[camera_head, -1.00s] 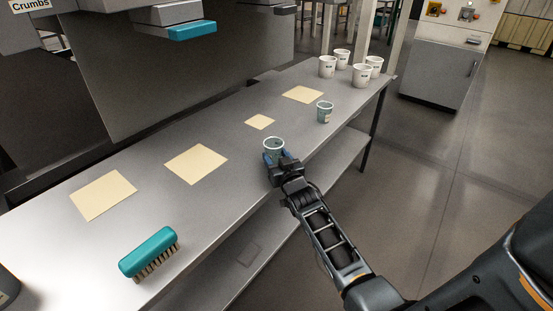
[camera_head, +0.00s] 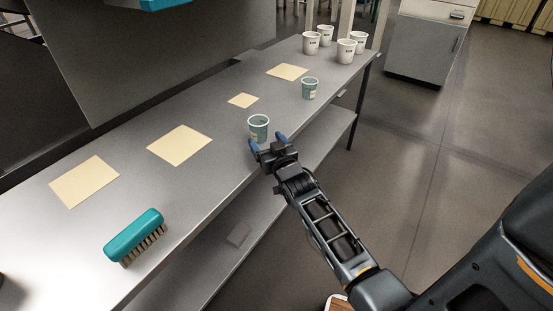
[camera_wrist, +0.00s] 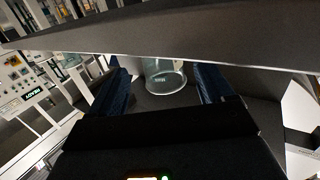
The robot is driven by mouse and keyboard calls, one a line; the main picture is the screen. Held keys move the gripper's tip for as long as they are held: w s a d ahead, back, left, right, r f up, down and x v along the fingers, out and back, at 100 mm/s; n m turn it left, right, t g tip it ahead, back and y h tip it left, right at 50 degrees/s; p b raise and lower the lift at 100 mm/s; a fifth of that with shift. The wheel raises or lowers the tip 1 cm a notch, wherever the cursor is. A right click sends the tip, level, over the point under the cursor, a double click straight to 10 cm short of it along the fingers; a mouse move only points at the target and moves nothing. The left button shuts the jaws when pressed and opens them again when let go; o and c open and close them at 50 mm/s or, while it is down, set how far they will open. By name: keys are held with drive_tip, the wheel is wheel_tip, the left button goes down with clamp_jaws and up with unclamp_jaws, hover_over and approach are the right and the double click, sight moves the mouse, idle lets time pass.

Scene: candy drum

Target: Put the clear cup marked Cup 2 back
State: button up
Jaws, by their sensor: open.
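A clear, teal-tinted cup (camera_head: 258,129) stands upright on the grey table near its front edge. My gripper (camera_head: 267,142) is open and empty just in front of this cup, with its blue fingers apart. In the wrist view the cup (camera_wrist: 164,80) shows beyond and between the open fingers (camera_wrist: 162,92), with a small label I cannot read. A second clear, teal-tinted cup (camera_head: 309,89) stands farther back to the right, with a pale label too small to read. I cannot tell which one is Cup 2.
Yellow mats (camera_head: 180,145) lie in a row along the table (camera_head: 215,185). A teal brush (camera_head: 134,236) lies at the front left. Several white cups (camera_head: 346,51) stand at the far end. A lower shelf (camera_head: 245,225) runs beneath the table.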

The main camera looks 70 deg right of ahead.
drive_tip(key=v, duration=0.8)
drive_tip(key=s+a+n+t+y, duration=0.1)
drive_tip(key=s+a+n+y, duration=0.15)
drive_tip(key=a, duration=0.75)
drive_tip(key=s+a+n+t+y, duration=0.1)
drive_tip(key=s+a+n+y, duration=0.2)
drive_tip(key=a, duration=0.7)
drive_tip(key=s+a+r+n+y, duration=0.3)
drive_tip(key=s+a+r+y, duration=0.4)
drive_tip(key=s+a+r, duration=0.4)
drive_tip(key=s+a, duration=0.2)
drive_tip(key=s, duration=0.1)
drive_tip(key=shift+s+r, duration=0.25)
drive_tip(key=shift+r, duration=0.1)
drive_tip(key=shift+n, duration=0.25)
drive_tip(key=shift+r, duration=0.1)
